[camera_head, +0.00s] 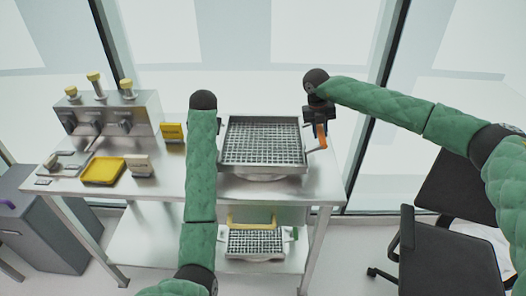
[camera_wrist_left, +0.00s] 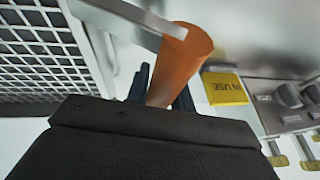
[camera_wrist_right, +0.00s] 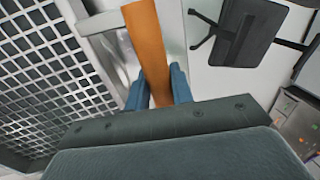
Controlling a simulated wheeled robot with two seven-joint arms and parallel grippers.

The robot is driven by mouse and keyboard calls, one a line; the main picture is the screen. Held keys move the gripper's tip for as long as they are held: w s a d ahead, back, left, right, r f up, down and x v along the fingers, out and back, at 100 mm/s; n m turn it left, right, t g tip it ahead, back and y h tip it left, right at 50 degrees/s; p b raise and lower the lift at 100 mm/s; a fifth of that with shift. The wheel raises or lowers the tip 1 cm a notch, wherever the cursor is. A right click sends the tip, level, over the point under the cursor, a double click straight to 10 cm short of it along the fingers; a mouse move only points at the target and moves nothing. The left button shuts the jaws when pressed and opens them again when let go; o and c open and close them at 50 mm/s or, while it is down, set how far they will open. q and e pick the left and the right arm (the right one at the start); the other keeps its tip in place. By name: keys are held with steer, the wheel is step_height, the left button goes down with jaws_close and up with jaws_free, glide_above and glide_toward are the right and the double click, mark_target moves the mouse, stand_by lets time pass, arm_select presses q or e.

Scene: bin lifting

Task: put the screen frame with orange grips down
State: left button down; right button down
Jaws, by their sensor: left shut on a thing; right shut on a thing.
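The screen frame (camera_head: 263,168) is a square metal frame with a wire grid, in the head view over the right part of the steel table. My right gripper (camera_head: 318,128) is shut on its right orange grip (camera_head: 321,137); the right wrist view shows this grip (camera_wrist_right: 150,45) between the blue fingers (camera_wrist_right: 159,88). My left gripper is hidden behind my left arm in the head view. In the left wrist view its fingers (camera_wrist_left: 160,88) are shut on the other orange grip (camera_wrist_left: 178,65). A round pale base (camera_head: 262,178) shows under the frame's front edge.
A second screen frame (camera_head: 254,242) with a yellow handle sits on the lower shelf (camera_head: 150,240). A control panel (camera_head: 110,112), a yellow tray (camera_head: 103,170) and a yellow sign (camera_head: 172,132) stand on the table's left (camera_head: 165,188). A black chair (camera_head: 440,250) is at right.

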arm_select(q)
steer(key=shift+f, duration=0.25)
arm_select(e)
steer(key=shift+f, duration=0.2)
arm_select(q)
steer(key=c, duration=1.2)
jaws_free()
steer(key=shift+r, duration=0.1)
arm_select(e)
steer(key=c, duration=1.2)
jaws_free()
arm_select(q)
steer(key=shift+s, duration=0.1)
arm_select(e)
steer(key=shift+s+r, duration=0.1)
arm_select(q)
steer(key=v, duration=1.2)
arm_select(e)
step_height(320, 180, up, 12)
steer(key=a, duration=0.2)
steer(key=shift+a, duration=0.2)
steer(key=shift+f, duration=0.2)
